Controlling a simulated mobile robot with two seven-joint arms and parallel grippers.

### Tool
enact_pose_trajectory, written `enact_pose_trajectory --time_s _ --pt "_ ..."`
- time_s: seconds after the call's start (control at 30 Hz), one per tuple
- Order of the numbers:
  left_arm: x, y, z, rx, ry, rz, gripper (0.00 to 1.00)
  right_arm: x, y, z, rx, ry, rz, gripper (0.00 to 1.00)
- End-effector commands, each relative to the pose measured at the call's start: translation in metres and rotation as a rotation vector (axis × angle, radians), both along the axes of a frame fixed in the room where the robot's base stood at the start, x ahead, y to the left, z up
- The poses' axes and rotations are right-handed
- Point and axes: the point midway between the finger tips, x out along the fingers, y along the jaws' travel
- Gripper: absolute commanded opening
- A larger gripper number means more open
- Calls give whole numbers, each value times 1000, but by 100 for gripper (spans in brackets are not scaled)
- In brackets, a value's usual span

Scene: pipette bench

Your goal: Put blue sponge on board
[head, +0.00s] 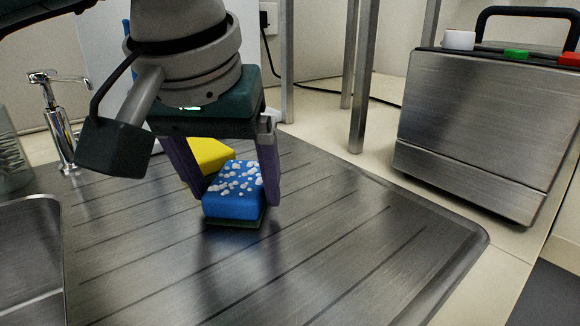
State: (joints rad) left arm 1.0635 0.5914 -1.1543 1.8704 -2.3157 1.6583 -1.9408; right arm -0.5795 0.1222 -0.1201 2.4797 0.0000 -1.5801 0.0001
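The blue sponge (233,192) has white foam spots on top and a dark green underside. My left gripper (236,198) comes down from above with its purple fingers on either side of the sponge, apparently touching both sides, so it looks shut on it. The sponge is low over the grooved metal draining board (330,240); whether it touches the board is hard to tell. A dark shadow or reflection lies below it. My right gripper is not in view.
A yellow sponge-like block (211,153) is partly hidden behind the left gripper. A sink basin (28,255) is at the left, with a tap (60,125) behind it. A metal appliance (480,130) stands at the right. The board's front and right are clear.

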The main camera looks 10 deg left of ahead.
Motion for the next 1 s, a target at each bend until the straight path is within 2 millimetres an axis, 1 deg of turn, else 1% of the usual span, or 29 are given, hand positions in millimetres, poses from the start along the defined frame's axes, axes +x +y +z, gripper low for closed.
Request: enact_pose_trajectory --time_s 0.03,0.1,0.13,0.33,0.47,0.57,0.8,0.9,1.0 --pt "0 0 0 0 0 0 91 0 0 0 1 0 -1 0" --pt "0 0 0 0 0 0 99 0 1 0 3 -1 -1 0" --pt "0 0 0 0 0 0 100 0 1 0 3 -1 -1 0" --pt "0 0 0 0 0 0 100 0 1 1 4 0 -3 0" --pt "-1 0 7 0 -1 0 100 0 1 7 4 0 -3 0" --pt "-6 -1 22 -1 -5 -3 100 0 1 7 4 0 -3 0" --pt "-27 -4 74 -1 -6 -3 100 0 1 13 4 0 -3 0" --pt "-35 -4 92 1 -6 -2 100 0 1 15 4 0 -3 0" --pt "-40 -5 104 -1 -3 -2 100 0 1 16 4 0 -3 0"
